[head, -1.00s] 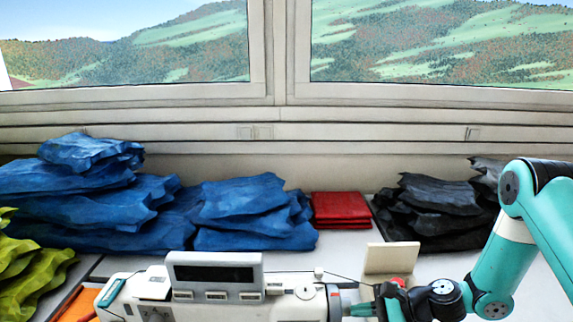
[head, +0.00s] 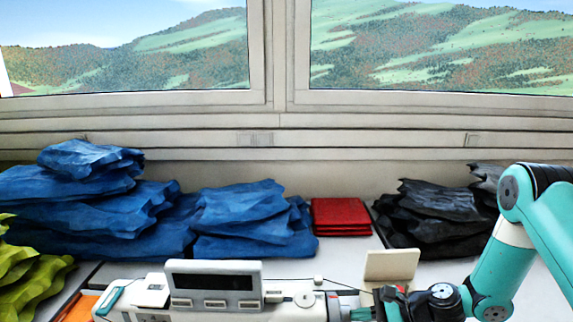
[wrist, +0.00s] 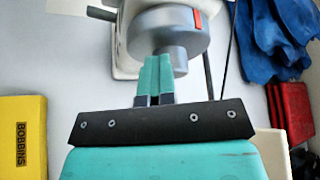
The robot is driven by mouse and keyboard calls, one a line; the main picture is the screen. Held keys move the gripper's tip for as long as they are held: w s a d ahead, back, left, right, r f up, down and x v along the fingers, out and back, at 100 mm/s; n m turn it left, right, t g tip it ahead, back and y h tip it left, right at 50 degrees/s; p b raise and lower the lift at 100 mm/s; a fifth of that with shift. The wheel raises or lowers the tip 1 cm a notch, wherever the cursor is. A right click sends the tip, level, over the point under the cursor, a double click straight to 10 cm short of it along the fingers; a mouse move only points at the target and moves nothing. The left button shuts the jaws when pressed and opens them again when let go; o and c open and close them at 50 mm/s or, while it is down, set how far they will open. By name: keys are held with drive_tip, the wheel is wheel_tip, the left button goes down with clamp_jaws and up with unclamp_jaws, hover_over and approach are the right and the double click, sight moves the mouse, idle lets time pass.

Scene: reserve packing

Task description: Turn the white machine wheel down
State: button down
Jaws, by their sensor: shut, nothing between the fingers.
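The white machine (head: 285,312) stands at the bottom of the head view, with a display box on top. Its wheel (wrist: 160,28), at the machine's right end, is a grey round drum with a red mark on the right of its rim in the wrist view. My gripper (wrist: 155,60) has its two green fingers together with nothing between them. The fingertips overlap the lower face of the wheel in the wrist view; I cannot tell whether they touch it. In the head view my gripper (head: 361,313) is just right of the wheel, which is mostly cut off there.
A yellow bobbins box (wrist: 22,135) is at the left in the wrist view. A cream block (head: 390,265) stands close behind my wrist. Blue cloth piles (head: 245,215), a red stack (head: 341,216) and black cloth (head: 435,215) line the back of the table.

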drive_tip(key=shift+w+a+r, duration=0.15)
drive_tip(key=shift+w+r, duration=0.4)
drive_tip(key=shift+w, duration=0.4)
drive_tip(key=shift+f, duration=0.15)
idle(0.3)
drive_tip(key=d+r, duration=0.1)
drive_tip(key=d, duration=0.5)
idle(0.3)
